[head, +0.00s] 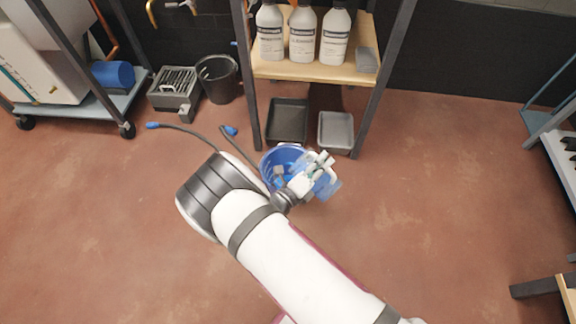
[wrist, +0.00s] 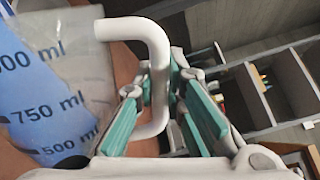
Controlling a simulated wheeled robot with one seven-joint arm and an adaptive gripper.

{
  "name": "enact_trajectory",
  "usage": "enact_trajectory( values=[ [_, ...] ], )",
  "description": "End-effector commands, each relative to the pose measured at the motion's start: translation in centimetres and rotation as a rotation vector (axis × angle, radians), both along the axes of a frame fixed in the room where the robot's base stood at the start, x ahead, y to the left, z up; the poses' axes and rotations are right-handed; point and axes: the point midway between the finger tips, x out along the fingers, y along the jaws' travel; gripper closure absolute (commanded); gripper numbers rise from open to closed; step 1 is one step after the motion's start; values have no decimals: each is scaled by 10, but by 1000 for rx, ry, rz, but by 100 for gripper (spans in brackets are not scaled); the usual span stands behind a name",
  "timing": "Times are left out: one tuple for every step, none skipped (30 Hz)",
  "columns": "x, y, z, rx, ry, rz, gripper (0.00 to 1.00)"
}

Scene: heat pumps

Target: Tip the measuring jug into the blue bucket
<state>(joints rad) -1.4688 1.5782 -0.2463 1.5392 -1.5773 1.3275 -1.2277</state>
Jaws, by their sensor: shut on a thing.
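The measuring jug (wrist: 45,90) is clear, with dark blue volume marks and a blue content showing inside. In the wrist view it fills the left side, and its marks run at a slant. Its white handle (wrist: 130,28) passes between the teal finger pads of my gripper (wrist: 165,95), which is shut on it. In the head view the jug (head: 328,187) hangs at the right of my gripper (head: 318,168). The blue bucket (head: 270,157) stands on the floor just left of the jug. My gripper and wrist hide part of the bucket.
A shelf rack with a wooden board (head: 310,70) stands behind, holding several white bottles. A black tray (head: 288,120) and a grey tray (head: 336,131) lie beneath it. A dark bin (head: 217,80) and a trolley (head: 125,103) stand left.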

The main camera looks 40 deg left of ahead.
Motion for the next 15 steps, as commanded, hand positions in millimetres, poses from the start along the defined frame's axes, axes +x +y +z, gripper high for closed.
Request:
enact_trajectory(
  values=[
    [0, 1, 1, -1, -2, 0, 100],
    [0, 1, 1, -2, -2, 0, 100],
    [0, 2, 1, -4, -2, 0, 100],
    [0, 2, 1, -5, -2, 0, 100],
    [0, 2, 1, -6, -2, 0, 100],
    [1, 3, 1, -7, -2, 0, 100],
    [1, 3, 1, -8, -2, 0, 100],
    [1, 3, 1, -9, -1, 0, 100],
    [1, 4, 1, -11, -1, 0, 100],
    [1, 4, 1, -12, -1, 0, 100],
    [1, 4, 1, -13, -1, 0, 100],
    [1, 5, 1, -15, -1, 0, 100],
    [1, 5, 1, -16, -1, 0, 100],
    [1, 5, 1, -18, -1, 0, 100],
    [1, 6, 1, -20, 0, 0, 100]
  ],
)
